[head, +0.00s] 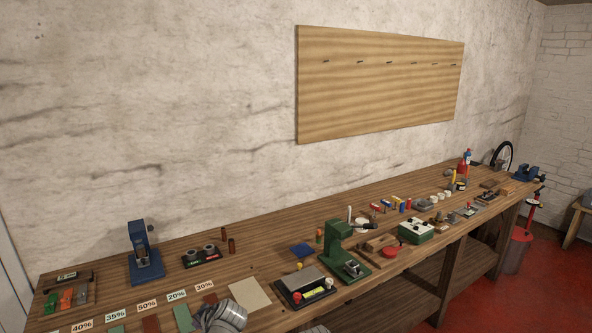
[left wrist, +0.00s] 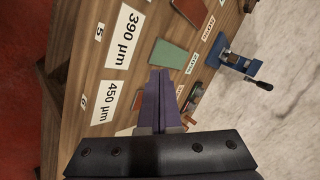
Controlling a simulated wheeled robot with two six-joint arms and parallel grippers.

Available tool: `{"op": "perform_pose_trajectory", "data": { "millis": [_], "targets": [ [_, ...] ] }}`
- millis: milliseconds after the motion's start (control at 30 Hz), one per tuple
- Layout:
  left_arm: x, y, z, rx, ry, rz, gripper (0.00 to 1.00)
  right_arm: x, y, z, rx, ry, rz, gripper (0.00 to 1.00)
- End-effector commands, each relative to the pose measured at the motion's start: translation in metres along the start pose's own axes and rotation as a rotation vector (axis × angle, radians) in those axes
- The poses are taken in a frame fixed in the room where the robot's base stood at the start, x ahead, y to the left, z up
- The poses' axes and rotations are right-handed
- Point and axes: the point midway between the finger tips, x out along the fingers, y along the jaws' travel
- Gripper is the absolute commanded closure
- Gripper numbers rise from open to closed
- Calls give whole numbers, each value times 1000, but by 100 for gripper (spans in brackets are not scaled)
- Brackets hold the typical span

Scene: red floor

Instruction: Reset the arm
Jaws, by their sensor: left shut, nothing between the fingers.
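My left gripper (left wrist: 159,76) is shut and empty, its two fingers together in the left wrist view. It is over the wooden workbench (left wrist: 118,75), pointing toward the cards and coloured plates on it. In the head view, part of my grey left arm shows at the lower edge, in front of the bench. The fingertips are hard to make out there. My right gripper is in neither view.
Percentage labels (head: 115,315) and coloured plates (head: 183,318) line the bench's near left end. A blue tool (head: 145,252), a green press (head: 340,250) and several small items stand along the bench. Red floor (head: 490,300) is clear at right.

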Motion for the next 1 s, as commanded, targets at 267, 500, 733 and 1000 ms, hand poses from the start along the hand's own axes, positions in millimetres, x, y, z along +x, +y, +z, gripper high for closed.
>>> {"op": "perform_pose_trajectory", "data": {
  "millis": [267,500,733,1000],
  "targets": [
    [-63,143,31,-89,-151,386,100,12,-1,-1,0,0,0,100],
    [-122,221,61,-80,-293,628,100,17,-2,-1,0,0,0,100],
    [-139,237,69,-69,-335,687,100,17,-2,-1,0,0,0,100],
    [-139,237,69,-70,-333,686,100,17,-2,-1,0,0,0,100]
  ]
}}
